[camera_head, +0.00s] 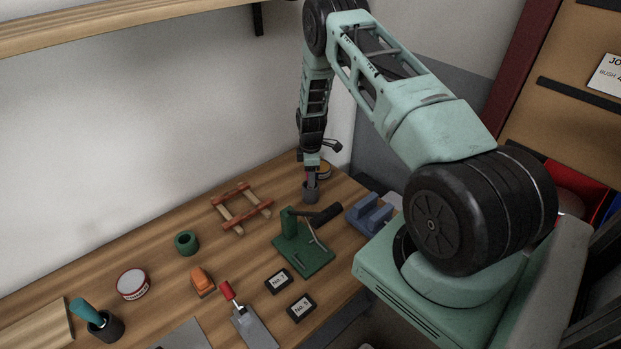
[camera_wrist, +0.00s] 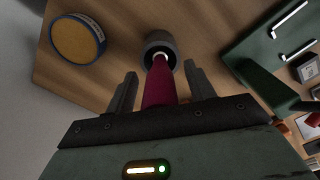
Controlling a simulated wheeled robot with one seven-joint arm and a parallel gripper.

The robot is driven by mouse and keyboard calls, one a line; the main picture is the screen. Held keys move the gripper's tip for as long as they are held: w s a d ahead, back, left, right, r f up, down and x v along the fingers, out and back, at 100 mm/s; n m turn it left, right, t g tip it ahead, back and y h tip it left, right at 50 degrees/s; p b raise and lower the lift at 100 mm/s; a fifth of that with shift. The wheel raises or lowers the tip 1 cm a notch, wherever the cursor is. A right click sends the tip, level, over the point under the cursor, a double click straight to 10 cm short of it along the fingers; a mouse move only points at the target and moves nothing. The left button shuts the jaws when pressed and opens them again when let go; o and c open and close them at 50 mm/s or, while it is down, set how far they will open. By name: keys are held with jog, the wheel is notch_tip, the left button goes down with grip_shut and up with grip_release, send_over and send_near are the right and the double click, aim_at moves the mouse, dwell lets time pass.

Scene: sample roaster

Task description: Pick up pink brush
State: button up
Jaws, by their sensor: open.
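The pink brush (camera_wrist: 160,84) has a dark pink handle and stands in a small grey cup (camera_wrist: 158,43) in the wrist view. The cup (camera_head: 310,193) also shows at the far end of the bench in the head view, right under my gripper (camera_head: 311,179). In the wrist view my gripper (camera_wrist: 160,80) is open, with one finger on each side of the handle. A gap shows between each finger and the handle. The brush's lower end is hidden in the cup.
A round tin (camera_wrist: 77,39) stands close to the cup. A green stand with a black handle (camera_head: 303,255) and a blue block (camera_head: 370,214) are nearby. A wooden frame (camera_head: 240,208) lies left. A teal-handled tool (camera_head: 84,310) stands in another cup at front left.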

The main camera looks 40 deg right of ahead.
jog(key=c, duration=1.1)
jog(key=shift+o, duration=0.2)
jog(key=shift+r, duration=0.1)
